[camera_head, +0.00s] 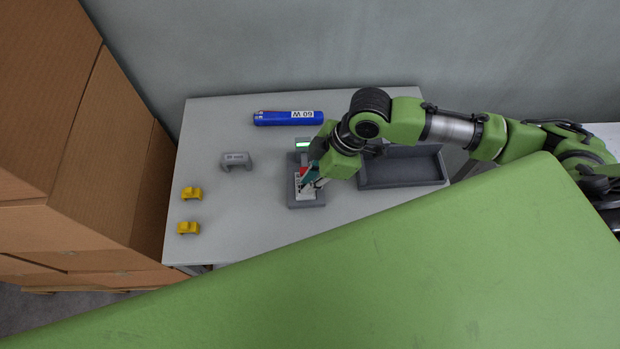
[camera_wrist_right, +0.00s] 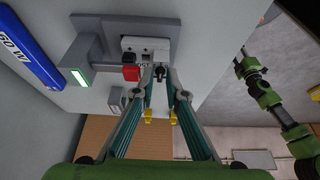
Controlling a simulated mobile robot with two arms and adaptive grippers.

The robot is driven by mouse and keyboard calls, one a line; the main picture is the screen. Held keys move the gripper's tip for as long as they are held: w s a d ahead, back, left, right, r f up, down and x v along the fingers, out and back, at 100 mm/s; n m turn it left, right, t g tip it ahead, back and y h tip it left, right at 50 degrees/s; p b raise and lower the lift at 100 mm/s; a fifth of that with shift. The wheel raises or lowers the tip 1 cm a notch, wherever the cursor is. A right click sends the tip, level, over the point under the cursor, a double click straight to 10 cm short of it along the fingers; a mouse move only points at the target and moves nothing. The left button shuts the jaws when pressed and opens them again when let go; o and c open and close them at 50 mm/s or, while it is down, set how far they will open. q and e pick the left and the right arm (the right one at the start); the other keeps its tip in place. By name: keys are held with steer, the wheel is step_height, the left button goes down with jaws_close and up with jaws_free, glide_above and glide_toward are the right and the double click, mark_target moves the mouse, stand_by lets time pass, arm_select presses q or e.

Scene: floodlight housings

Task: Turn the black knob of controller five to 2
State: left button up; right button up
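A white controller (camera_head: 305,189) sits in a grey holder (camera_head: 306,204) on the table. It also shows in the right wrist view (camera_wrist_right: 146,47), with a red block (camera_wrist_right: 130,73) on its side. A small black part, seemingly the knob (camera_wrist_right: 159,71), shows between my right fingertips. My right gripper (camera_head: 313,183) is over the controller in the head view, partly covering it. In the right wrist view its fingers (camera_wrist_right: 159,78) are apart, one on each side of the black part; contact is not clear. The number setting is not readable. My left gripper (camera_wrist_right: 251,68) seems to show, small and dark, beyond the table edge.
A green-lit indicator (camera_head: 302,145) stands behind the controller. A blue "60 W" box (camera_head: 288,118) lies at the back. An empty-looking dark tray (camera_head: 402,184) is on the right. A grey bracket (camera_head: 236,159) and two yellow parts (camera_head: 191,193) are left. Cardboard boxes (camera_head: 100,150) stand beside the table.

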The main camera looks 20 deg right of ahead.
arm_select(q)
steer(key=shift+s, duration=0.3)
arm_select(e)
jaws_close()
arm_select(q)
steer(key=shift+r, duration=0.15)
arm_select(e)
steer(key=shift+r, duration=0.1)
steer(key=shift+n+p, duration=0.55)
steer(key=shift+n, duration=0.05)
steer(key=shift+w+n+g+p, duration=0.2)
steer(key=shift+n+g+p, duration=0.35)
steer(key=shift+n, duration=0.55)
steer(key=shift+w+n+g, duration=0.15)
steer(key=shift+n+g, duration=0.4)
steer(key=shift+n, duration=0.65)
arm_select(q)
steer(key=shift+w+r, duration=0.15)
steer(key=shift+r, duration=0.7)
arm_select(e)
steer(key=shift+w+n+g, duration=0.1)
steer(key=shift+n+g, duration=0.5)
steer(key=shift+n, duration=0.9)
jaws_free()
